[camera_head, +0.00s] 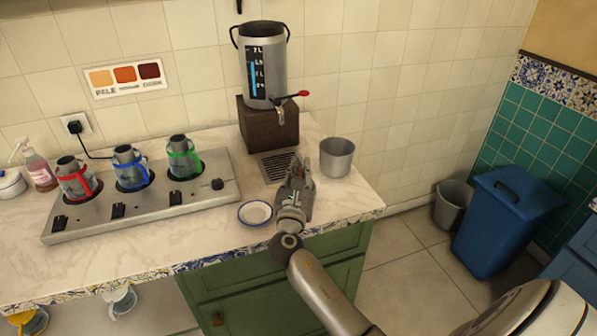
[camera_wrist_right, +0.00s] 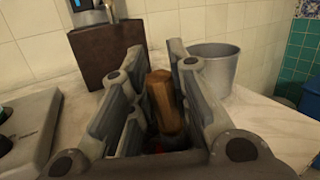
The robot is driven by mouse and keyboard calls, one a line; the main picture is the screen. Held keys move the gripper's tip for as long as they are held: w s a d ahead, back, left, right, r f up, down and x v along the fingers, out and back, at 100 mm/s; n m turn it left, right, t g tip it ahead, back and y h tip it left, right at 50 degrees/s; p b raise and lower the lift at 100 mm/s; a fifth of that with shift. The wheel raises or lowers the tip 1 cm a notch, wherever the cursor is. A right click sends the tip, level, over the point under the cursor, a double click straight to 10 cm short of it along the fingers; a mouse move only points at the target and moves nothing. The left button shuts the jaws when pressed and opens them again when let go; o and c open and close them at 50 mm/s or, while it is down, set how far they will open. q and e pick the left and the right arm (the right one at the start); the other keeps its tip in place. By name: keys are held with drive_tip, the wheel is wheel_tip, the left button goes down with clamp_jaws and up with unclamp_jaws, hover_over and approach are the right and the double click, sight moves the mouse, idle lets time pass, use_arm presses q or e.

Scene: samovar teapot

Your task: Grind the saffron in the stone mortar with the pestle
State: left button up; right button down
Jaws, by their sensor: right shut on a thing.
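My right gripper (camera_head: 301,168) is over the counter's front right part, between the white dish and the grey pot. It is shut on a brown, round-ended wooden piece, seemingly the pestle (camera_wrist_right: 162,101), which stands between the fingers in the right wrist view. A small reddish spot shows low between the fingers; I cannot tell whether it is saffron. I cannot make out the stone mortar; the gripper may hide it. My left gripper is not in view.
A grey pot (camera_head: 337,158) stands right of the gripper, and a blue-rimmed white dish (camera_head: 255,224) left of it. The samovar (camera_head: 262,75) stands on a brown block (camera_head: 270,128) behind a drip grate (camera_head: 272,167). A burner plate (camera_head: 213,196) with three small teapots is left.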

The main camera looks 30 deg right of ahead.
drive_tip(key=shift+w+a, duration=0.35)
drive_tip(key=shift+w, duration=0.4)
drive_tip(key=shift+p+v, duration=0.3)
drive_tip(key=shift+v, duration=0.65)
drive_tip(key=shift+s+d+r+p, duration=0.15)
drive_tip(key=shift+d+p, duration=0.15)
drive_tip(key=shift+d, duration=0.7)
drive_tip(key=shift+w+a, duration=0.2)
drive_tip(key=shift+w, duration=0.25)
drive_tip(key=shift+w+a, duration=0.2)
drive_tip(key=shift+w, duration=0.2)
drive_tip(key=shift+p+v, duration=0.3)
drive_tip(key=shift+v, duration=0.65)
drive_tip(key=shift+s+d+r+p, duration=0.15)
drive_tip(key=shift+d+p, duration=0.2)
drive_tip(key=shift+d, duration=0.7)
drive_tip(key=shift+w+a+b, duration=0.3)
drive_tip(key=shift+w+a, duration=0.1)
drive_tip(key=shift+w, duration=0.45)
